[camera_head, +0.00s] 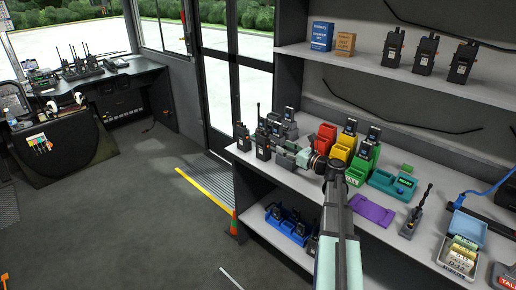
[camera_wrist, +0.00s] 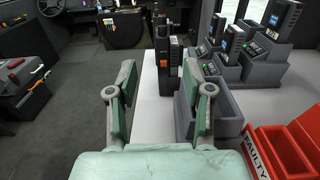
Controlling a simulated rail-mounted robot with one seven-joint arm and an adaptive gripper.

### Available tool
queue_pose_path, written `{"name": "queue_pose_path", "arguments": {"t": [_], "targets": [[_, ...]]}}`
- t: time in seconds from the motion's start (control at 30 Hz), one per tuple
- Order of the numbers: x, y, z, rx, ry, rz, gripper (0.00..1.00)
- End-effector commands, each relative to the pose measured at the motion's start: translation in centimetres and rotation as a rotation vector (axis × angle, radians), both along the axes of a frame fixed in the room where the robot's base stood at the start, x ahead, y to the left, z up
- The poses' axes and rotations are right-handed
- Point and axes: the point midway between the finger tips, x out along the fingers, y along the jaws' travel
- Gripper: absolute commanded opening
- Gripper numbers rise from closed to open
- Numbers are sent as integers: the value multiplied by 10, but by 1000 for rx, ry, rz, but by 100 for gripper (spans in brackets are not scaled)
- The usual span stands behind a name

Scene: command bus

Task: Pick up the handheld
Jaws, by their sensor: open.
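Several black handhelds with antennas stand at the left end of the workbench. One upright black handheld (camera_head: 262,143) is just left of my gripper (camera_head: 292,155) in the head view. In the wrist view two upright handhelds stand close together beyond my gripper (camera_wrist: 158,85), the front one (camera_wrist: 165,72) nearly in line with the gap between the fingers. My gripper is open and empty, with green finger pads apart. More handhelds sit in grey chargers (camera_wrist: 232,75) to the right. Which handheld is meant cannot be told.
More handhelds stand on the upper shelf (camera_head: 350,62).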

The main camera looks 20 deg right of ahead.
Motion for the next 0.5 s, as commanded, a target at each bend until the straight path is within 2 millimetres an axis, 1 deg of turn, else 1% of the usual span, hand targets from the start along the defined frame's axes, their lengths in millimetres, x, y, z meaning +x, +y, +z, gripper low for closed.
{"name": "queue_pose_path", "arguments": {"t": [0.03, 0.3, 0.4, 0.5], "targets": [[13, 4, 1, 0, 0, 4, 51], [60, 24, 1, -2, -1, 4, 51], [72, 29, 1, -2, -1, 3, 51], [78, 33, 1, -2, -1, 3, 51]]}}
